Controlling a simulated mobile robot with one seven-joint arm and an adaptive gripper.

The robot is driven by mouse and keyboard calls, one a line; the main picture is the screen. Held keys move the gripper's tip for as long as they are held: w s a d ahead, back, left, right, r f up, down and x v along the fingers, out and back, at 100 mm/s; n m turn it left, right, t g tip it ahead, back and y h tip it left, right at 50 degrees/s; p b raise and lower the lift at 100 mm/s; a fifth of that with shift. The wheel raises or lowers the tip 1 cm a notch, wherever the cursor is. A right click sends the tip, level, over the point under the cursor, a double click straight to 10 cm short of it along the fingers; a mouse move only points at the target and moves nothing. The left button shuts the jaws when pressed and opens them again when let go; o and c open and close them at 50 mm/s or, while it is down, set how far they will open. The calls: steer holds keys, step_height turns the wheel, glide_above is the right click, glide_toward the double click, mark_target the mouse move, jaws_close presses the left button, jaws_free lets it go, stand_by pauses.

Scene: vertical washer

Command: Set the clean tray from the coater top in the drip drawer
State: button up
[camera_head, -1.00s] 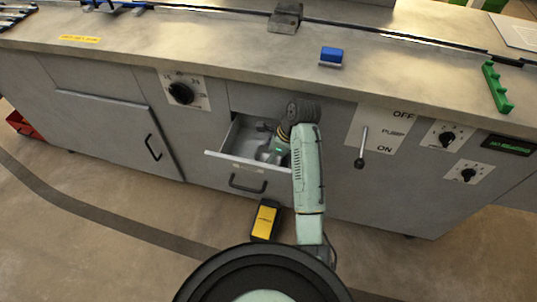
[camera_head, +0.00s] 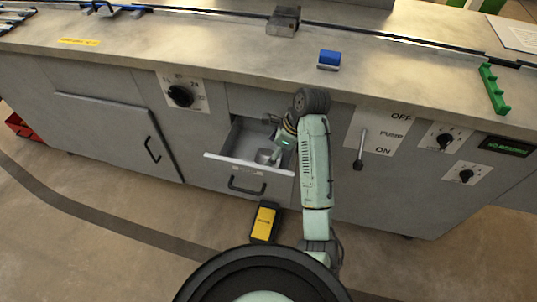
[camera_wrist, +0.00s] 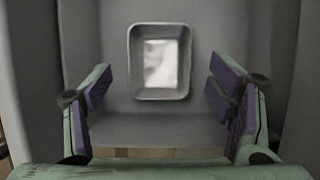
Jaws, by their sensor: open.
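A small pale rectangular tray (camera_wrist: 160,85) lies flat on the floor of the open drip drawer (camera_head: 247,165). In the wrist view it sits between the drawer walls, with a bright patch inside. In the head view the tray (camera_head: 263,156) shows only partly, beside my gripper. My gripper (camera_wrist: 160,92) is open, its purple pads apart on either side of the tray in the picture and not touching it. In the head view my gripper (camera_head: 276,157) is over the right part of the drawer, which it partly hides.
The coater top carries a blue block (camera_head: 329,59), a dark metal block (camera_head: 284,20) and a green rail piece (camera_head: 494,89). A pump lever (camera_head: 361,148) stands out right of my arm. A yellow box (camera_head: 264,222) is on the floor below the drawer.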

steer(key=p+v, duration=0.1)
steer(key=v, duration=0.4)
steer(key=shift+d+r, duration=0.2)
steer(key=shift+r, duration=0.1)
steer(key=shift+v, duration=0.75)
